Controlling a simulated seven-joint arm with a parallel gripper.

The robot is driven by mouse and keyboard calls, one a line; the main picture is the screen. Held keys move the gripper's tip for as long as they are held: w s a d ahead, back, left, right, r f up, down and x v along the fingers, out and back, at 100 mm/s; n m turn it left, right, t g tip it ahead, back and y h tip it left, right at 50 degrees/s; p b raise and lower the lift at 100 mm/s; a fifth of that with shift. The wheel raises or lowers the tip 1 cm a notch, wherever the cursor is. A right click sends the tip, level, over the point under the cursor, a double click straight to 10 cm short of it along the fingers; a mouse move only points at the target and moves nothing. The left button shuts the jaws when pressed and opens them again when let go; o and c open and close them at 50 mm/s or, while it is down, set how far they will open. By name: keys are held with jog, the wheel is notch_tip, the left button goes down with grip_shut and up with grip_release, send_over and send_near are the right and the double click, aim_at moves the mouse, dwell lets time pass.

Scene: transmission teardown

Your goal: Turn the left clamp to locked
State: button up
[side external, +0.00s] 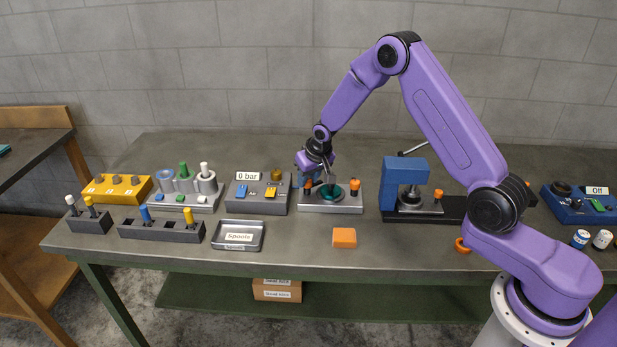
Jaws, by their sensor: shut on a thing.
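A metal fixture (345,209) stands at the middle of the bench with a dark round part with teal on it (329,191). The left clamp (308,185) is a small orange-topped piece at the fixture's left side, partly covered by my gripper. The right clamp (354,186), also orange, stands free at the right side. My gripper (309,179) points down over the left side of the fixture and is shut on the left clamp. The fingertips are small and partly hidden, and I cannot read the clamp's angle.
A grey box (246,202) with a "0 bar" display is left of the fixture, and a blue press (404,176) is to the right.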

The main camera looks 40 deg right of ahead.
jog(key=m+h, duration=0.1)
jog(key=m, duration=0.2)
jog(key=shift+a+g, duration=0.2)
jog(key=shift+g, duration=0.1)
jog(key=shift+m+g+h, duration=0.4)
jog(key=shift+m+h, duration=0.3)
jog(key=shift+m, duration=1.4)
jog(key=o, duration=1.1)
jog(key=shift+c, duration=0.2)
jog(key=v, duration=1.7)
jog(key=shift+r, duration=0.2)
